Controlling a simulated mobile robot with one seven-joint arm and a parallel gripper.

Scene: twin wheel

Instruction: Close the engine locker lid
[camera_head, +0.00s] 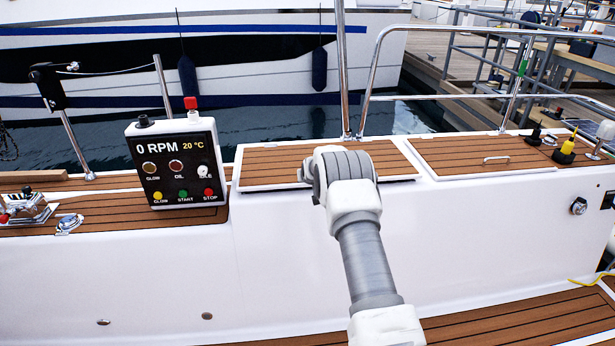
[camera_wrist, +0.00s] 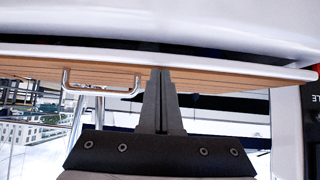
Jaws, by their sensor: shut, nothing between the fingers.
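The engine locker lid (camera_head: 270,165) is a teak-planked panel with a white rim, on the white side deck right of the engine panel. A thin dark gap shows under its front edge, so it looks slightly raised. The wrist view, which is upside down, shows the lid (camera_wrist: 215,76) edge-on, its metal handle (camera_wrist: 100,72) and a dark band beyond its rim. My gripper (camera_wrist: 161,72) is shut and empty, its fingertips at the lid's teak face near the rim; I cannot tell whether they touch. In the head view my arm hides the gripper and part of the lid.
The engine panel (camera_head: 178,162) reads 0 RPM and stands just left of the lid. A second teak lid (camera_head: 450,152) with a handle lies flat to the right. A yellow-and-black object (camera_head: 566,150) stands beyond it. A steel rail (camera_head: 375,75) rises behind.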

